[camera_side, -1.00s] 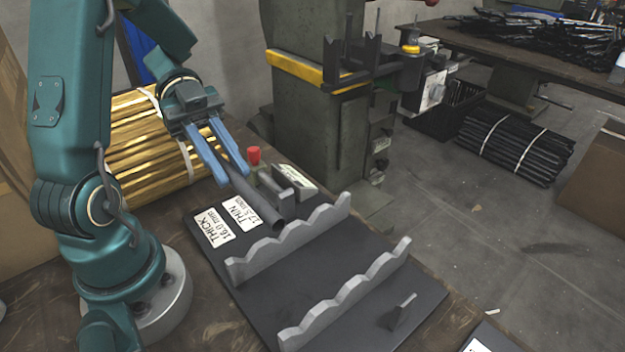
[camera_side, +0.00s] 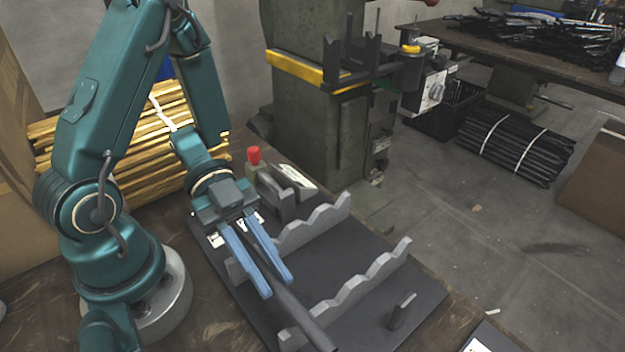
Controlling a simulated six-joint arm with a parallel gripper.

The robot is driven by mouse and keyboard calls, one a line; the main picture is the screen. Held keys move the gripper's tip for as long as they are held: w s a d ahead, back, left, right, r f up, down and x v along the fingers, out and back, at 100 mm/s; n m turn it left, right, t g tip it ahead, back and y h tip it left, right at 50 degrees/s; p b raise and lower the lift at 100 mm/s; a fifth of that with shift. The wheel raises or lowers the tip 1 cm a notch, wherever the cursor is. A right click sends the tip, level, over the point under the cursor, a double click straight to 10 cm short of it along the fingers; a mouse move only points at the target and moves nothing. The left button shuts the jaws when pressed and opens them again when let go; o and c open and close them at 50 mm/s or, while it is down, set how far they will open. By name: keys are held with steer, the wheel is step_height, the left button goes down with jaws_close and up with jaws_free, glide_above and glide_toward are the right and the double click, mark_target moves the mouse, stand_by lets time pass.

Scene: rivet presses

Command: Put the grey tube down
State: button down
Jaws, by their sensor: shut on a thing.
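The grey tube (camera_side: 303,319) is held between the two blue fingers of my gripper (camera_side: 277,286). It slants from the upper left to the lower right over the left part of the rack. The rack has two grey scalloped rails, a rear one (camera_side: 325,217) and a front one (camera_side: 365,283), on a dark base plate (camera_side: 330,258). The tube crosses above both rails near their left ends. I cannot tell whether it touches their notches. The fingers partly hide the rear rail and the tube's upper part.
A gauge block with a red knob (camera_side: 254,156) stands behind the rack. A small grey upright piece (camera_side: 402,311) stands at the plate's right front. A bundle of brass rods (camera_side: 75,150) lies behind my arm. A green press (camera_side: 320,110) stands beyond the table.

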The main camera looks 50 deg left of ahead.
steer(key=shift+f, duration=1.05)
steer(key=c, duration=0.8)
jaws_free()
steer(key=shift+f, duration=0.1)
steer(key=shift+o, duration=0.2)
